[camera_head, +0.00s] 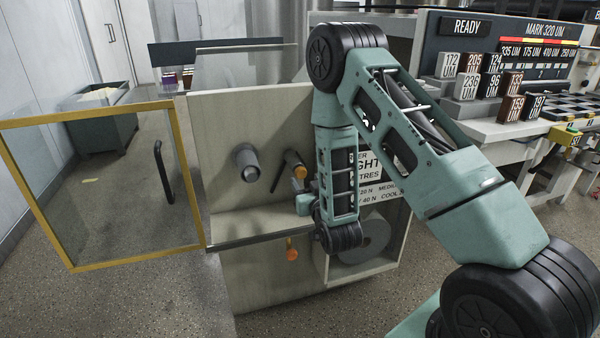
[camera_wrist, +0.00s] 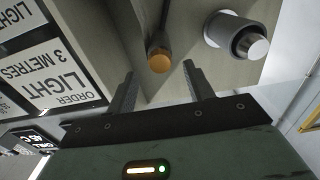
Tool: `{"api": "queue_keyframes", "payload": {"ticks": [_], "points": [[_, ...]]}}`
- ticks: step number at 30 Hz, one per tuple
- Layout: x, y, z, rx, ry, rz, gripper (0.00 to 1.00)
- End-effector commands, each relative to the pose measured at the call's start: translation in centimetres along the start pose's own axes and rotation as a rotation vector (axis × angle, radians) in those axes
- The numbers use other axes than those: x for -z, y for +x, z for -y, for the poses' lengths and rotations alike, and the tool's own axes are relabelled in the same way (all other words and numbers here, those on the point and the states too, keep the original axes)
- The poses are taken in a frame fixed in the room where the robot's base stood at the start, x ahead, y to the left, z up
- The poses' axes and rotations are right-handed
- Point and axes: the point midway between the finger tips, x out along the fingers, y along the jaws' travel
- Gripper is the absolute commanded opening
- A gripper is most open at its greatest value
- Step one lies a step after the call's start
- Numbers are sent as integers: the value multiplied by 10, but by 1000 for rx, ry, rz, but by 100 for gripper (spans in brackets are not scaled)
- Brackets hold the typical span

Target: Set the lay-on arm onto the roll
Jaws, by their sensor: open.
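The lay-on arm appears as a dark bar with an orange-ended knob (camera_head: 298,170) on the pale machine face; the orange knob (camera_wrist: 159,61) also shows in the wrist view. The roll appears to be the grey cylinder (camera_head: 247,164) to its left in the head view; in the wrist view the cylinder (camera_wrist: 236,36) is at the upper right, with a silver end. The bar and cylinder look apart. My gripper (camera_wrist: 158,82) is open and empty, the orange knob showing between and beyond its fingertips. In the head view my arm hides most of the gripper.
A yellow-framed glass door (camera_head: 108,185) stands open at the left. Another orange knob (camera_head: 292,254) sits lower on the machine. An order sign (camera_wrist: 45,72) is beside my gripper. A bench with labelled blocks (camera_head: 485,80) stands at the right.

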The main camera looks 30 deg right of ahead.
Motion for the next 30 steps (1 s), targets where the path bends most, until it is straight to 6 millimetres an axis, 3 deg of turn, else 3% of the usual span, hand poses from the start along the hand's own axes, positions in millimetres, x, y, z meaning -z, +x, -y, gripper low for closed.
{"api": "queue_keyframes", "payload": {"ticks": [3, 9, 15, 23, 28, 30], "points": [[1, 25, 0, -1, 0, -3, 52], [0, 53, 0, -1, 1, -1, 52], [0, 64, 0, -1, 0, 1, 52], [-1, 65, 0, -1, 0, 2, 52], [0, 65, 0, -1, 1, 1, 5], [0, 65, 0, -1, 0, 1, 0]]}}
